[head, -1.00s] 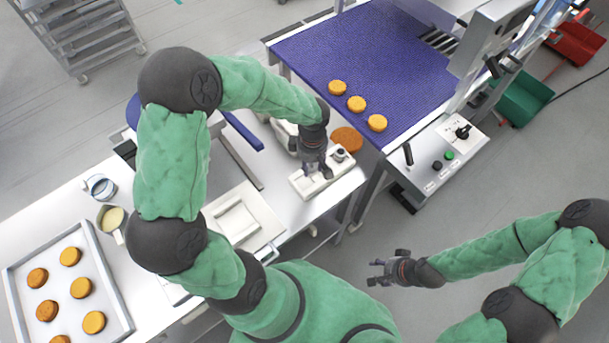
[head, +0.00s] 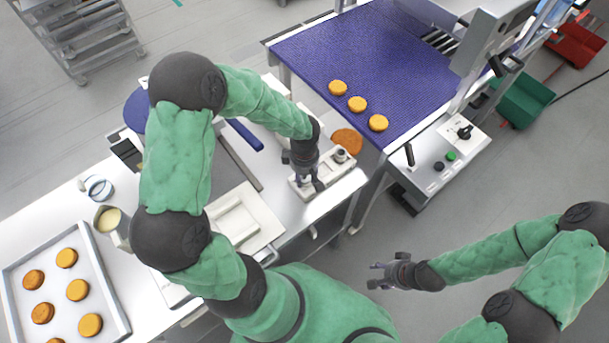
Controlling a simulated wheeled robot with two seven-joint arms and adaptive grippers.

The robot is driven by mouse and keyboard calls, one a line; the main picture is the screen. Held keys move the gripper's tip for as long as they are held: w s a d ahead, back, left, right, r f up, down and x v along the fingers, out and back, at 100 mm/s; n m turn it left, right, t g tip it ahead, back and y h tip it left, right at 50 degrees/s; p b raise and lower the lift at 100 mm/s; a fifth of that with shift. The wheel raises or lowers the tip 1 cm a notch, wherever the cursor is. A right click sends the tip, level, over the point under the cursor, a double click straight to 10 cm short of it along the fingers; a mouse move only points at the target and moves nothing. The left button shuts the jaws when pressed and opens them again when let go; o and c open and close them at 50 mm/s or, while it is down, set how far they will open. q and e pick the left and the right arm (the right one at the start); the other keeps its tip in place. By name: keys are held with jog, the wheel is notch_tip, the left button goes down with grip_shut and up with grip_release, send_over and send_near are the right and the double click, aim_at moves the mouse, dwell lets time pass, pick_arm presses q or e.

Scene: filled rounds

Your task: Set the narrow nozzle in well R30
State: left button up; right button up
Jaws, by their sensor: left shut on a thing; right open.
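My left gripper (head: 309,184) points down over the white block with wells (head: 335,178) near the right end of the white table. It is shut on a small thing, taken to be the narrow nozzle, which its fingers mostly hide. A small metal piece (head: 340,154) stands at the block's far right end, beside my gripper. Well R30 cannot be made out; my gripper covers part of the block, and any labels are too small to read. My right gripper (head: 374,275) is open and empty over the floor, away from the table.
A blue conveyor belt (head: 360,55) with three orange rounds stands behind. A tray of rounds (head: 115,300), a jug (head: 112,225) and a pale flat tray (head: 255,225) are on the table left of the block. An orange-brown disc (head: 347,138) lies just past the block.

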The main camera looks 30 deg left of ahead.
aim_at(305, 177)
pick_arm(q)
jog(key=o, duration=1.2)
jog(key=shift+c, duration=0.2)
jog(key=shift+r+p, duration=0.35)
jog(key=shift+p, duration=0.05)
notch_tip(305, 177, up, 12)
jog(key=p, duration=0.2)
jog(key=shift+f, duration=0.25)
